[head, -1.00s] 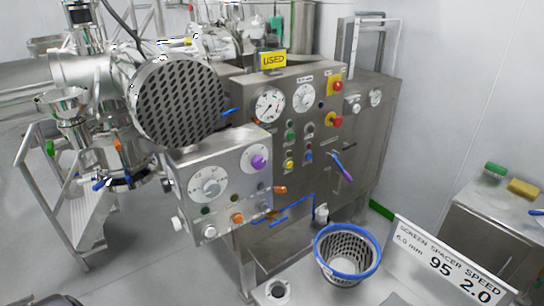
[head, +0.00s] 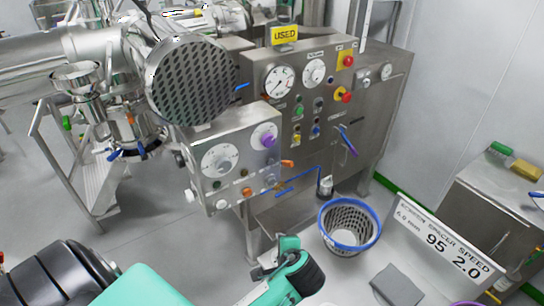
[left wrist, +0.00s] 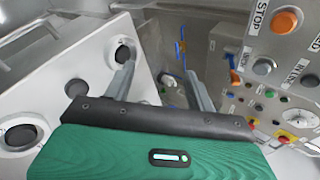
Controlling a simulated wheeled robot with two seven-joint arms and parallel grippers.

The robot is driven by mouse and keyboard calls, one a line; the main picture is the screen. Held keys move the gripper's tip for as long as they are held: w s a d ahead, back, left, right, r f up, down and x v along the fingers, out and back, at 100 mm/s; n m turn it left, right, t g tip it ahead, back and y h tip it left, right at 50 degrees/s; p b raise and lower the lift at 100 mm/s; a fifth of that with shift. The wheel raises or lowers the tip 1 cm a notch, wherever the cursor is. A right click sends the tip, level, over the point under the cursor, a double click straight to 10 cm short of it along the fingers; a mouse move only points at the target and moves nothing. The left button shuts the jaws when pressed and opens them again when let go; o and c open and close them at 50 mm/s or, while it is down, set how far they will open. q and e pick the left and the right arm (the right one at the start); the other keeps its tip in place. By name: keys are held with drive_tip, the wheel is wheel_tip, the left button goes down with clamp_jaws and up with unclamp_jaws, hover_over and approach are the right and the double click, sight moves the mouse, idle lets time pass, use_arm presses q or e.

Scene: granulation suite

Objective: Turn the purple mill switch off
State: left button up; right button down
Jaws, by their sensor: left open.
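The purple switch (head: 268,141) is a round knob at the upper right of the grey control box's front panel (head: 236,165), right of a large white dial (head: 221,160). Which way the knob points is too small to tell. My left gripper (head: 268,262) is low in front of the machine, well below the knob and apart from it. In the left wrist view its two grey fingers (left wrist: 160,80) are spread with nothing between them. I cannot make out the purple knob in that view. My right gripper is not in view.
A perforated round housing (head: 191,82) overhangs the box. A blue-rimmed basket (head: 350,226) and a sign (head: 441,245) stand to the right. A white panel with dark knobs (left wrist: 75,88) fills the left of the wrist view.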

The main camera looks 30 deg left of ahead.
use_arm(q)
drive_tip(key=w+r+m+t+y, duration=0.1)
drive_tip(key=w+r+y, duration=0.2)
drive_tip(key=r, duration=0.4)
drive_tip(key=w+r+m+y, duration=0.1)
drive_tip(key=w+r+y, duration=0.15)
drive_tip(key=r, duration=0.55)
drive_tip(key=y+p, duration=0.1)
drive_tip(key=y, duration=0.3)
approach(270, 142)
drive_tip(key=p+x, duration=0.2)
drive_tip(key=x, duration=0.2)
drive_tip(key=p+x, duration=0.3)
drive_tip(key=shift+w+a+r+p, duration=0.15)
drive_tip(key=shift+a+r+p, duration=0.1)
drive_tip(key=shift+a+p, duration=0.1)
drive_tip(key=shift+w+a+f, duration=0.2)
drive_tip(key=shift+w+a, duration=0.1)
drive_tip(key=shift+a, duration=0.4)
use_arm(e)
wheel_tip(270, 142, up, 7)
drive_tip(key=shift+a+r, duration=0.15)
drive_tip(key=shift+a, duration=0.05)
use_arm(q)
drive_tip(key=shift+c, duration=0.5)
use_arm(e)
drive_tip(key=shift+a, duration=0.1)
